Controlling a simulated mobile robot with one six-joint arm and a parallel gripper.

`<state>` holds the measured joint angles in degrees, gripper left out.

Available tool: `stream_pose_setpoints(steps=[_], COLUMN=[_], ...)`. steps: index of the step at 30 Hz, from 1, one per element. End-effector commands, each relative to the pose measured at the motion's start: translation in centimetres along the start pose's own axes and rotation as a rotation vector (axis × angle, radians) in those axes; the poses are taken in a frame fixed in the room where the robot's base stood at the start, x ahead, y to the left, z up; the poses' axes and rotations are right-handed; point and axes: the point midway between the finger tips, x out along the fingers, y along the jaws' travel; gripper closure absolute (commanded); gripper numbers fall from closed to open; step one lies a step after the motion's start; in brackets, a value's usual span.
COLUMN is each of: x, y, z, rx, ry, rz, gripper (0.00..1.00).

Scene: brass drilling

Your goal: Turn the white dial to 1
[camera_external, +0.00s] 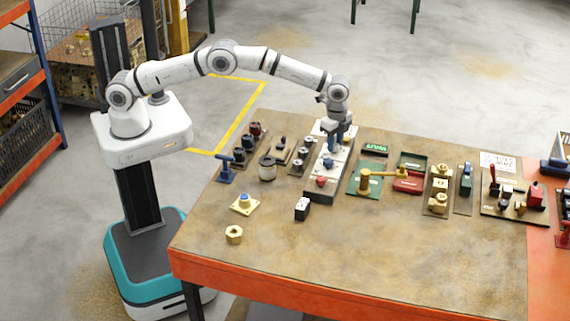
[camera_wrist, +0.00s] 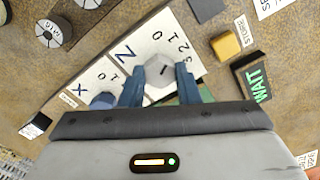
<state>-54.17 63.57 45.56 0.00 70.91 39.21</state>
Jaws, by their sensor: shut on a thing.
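The white dial (camera_wrist: 158,70) is a pale faceted knob with a short dark line on its top. It sits on a white plate (camera_wrist: 183,28) printed with a large letter, which looks like N or Z, and the numbers 3, 2, 1, 0 along its right side. My gripper (camera_wrist: 159,78) has a blue finger on each side of the dial and is shut on it. In the external view my gripper (camera_external: 334,138) points down over the far part of the grey control panel (camera_external: 318,194). The dial is hidden there. I cannot tell which number the line points to.
A blue knob (camera_wrist: 103,101) stands just left of my fingers. A yellow block (camera_wrist: 226,46) and a green WAIT sign (camera_wrist: 257,84) are to the right. A red knob (camera_external: 321,181) is nearer on the panel. The table's front (camera_external: 400,255) is mostly clear.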

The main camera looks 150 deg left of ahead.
Motion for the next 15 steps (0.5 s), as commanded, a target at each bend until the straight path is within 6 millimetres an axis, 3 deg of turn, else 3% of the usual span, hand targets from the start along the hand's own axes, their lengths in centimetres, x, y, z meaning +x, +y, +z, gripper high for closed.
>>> stream_pose_setpoints(steps=[8, 9, 15], x=[-0.11, -0.11, -0.06], y=[-0.03, -0.03, -0.02], z=[-0.04, -0.04, -0.02], rx=[0.000, 0.000, -0.001], ry=[0.002, 0.002, 0.001], rz=[-0.001, -0.001, -0.001], gripper=[0.94, 0.68, 0.51])
